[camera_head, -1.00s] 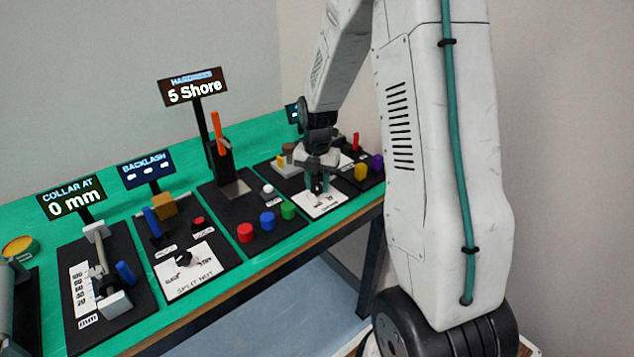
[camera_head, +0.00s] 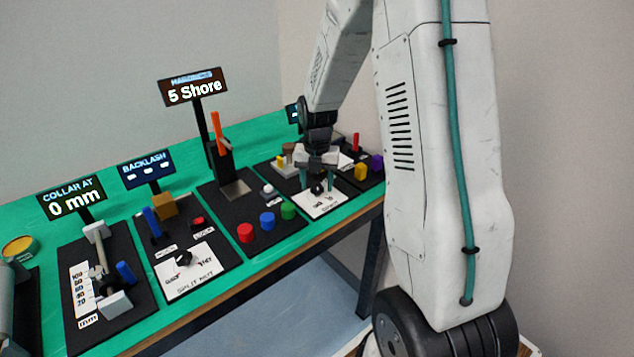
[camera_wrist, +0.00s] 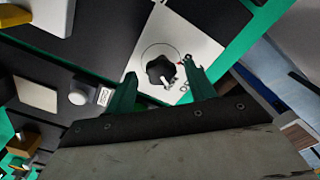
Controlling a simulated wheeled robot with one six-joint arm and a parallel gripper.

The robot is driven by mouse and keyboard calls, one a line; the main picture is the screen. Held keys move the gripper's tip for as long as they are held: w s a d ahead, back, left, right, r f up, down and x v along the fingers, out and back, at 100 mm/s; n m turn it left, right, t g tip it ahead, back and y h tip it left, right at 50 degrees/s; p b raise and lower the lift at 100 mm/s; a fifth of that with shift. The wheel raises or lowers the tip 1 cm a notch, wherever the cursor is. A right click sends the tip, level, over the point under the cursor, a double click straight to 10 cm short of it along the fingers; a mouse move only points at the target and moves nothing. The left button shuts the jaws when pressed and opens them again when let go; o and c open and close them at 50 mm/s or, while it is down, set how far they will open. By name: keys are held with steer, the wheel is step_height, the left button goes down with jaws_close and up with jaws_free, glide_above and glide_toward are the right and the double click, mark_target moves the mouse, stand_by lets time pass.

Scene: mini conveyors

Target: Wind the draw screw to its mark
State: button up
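A black star-shaped knob (camera_wrist: 160,70) sits on a white plate (camera_wrist: 205,30) in the wrist view, with a circle around it and a small red mark at its right. It also shows in the head view as a dark knob (camera_head: 318,188) on the rightmost white plate. I cannot read that plate's lettering, so I cannot tell whether this is the draw screw. My gripper (camera_head: 317,184) points down over it, its green fingers apart on either side of the knob. In the wrist view my gripper (camera_wrist: 160,72) holds nothing between its fingertips, and contact is not visible.
Left of it stand red (camera_head: 245,232), blue (camera_head: 267,221) and green (camera_head: 288,210) buttons, and a "5 Shore" display (camera_head: 193,88). Further left are a split-nut panel (camera_head: 190,275) and a "COLLAR AT 0 mm" display (camera_head: 71,198). Yellow (camera_head: 361,172) and purple (camera_head: 376,163) pieces stand close on the right.

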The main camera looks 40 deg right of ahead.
mark_target(317, 186)
step_height(317, 186, up, 8)
steer(key=shift+f, duration=0.1)
stand_by(0.6)
stand_by(0.4)
